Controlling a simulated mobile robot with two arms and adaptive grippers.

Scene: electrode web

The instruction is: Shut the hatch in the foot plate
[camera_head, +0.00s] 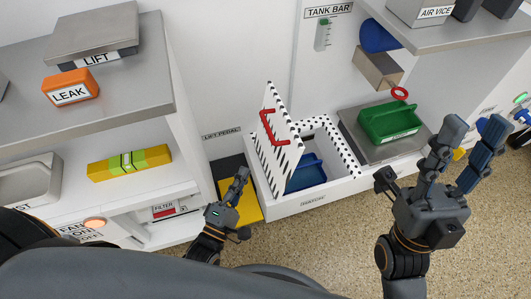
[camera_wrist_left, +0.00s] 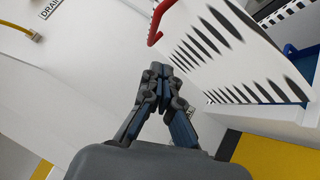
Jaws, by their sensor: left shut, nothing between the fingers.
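The hatch lid (camera_head: 283,140) is a white panel with black stripes along its edges and a red handle (camera_head: 268,128). It stands steeply open at the left side of a striped-rim opening (camera_head: 343,148) in the white foot plate (camera_head: 312,197). My left gripper (camera_head: 241,178) is shut and empty, to the left of the lid. In the left wrist view the closed fingers (camera_wrist_left: 160,78) are in front of a pale wall, with the lid (camera_wrist_left: 235,50) to their right and the red handle (camera_wrist_left: 158,22) above. My right gripper (camera_head: 432,160) is open and empty at the right.
A blue object (camera_head: 307,173) lies inside the opening. A green bin (camera_head: 389,122) sits on a grey plate to the right. A yellow-and-black lift pedal (camera_head: 242,205) is left of the foot plate. Shelves (camera_head: 110,100) stand at the left, and a shelf overhangs at upper right.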

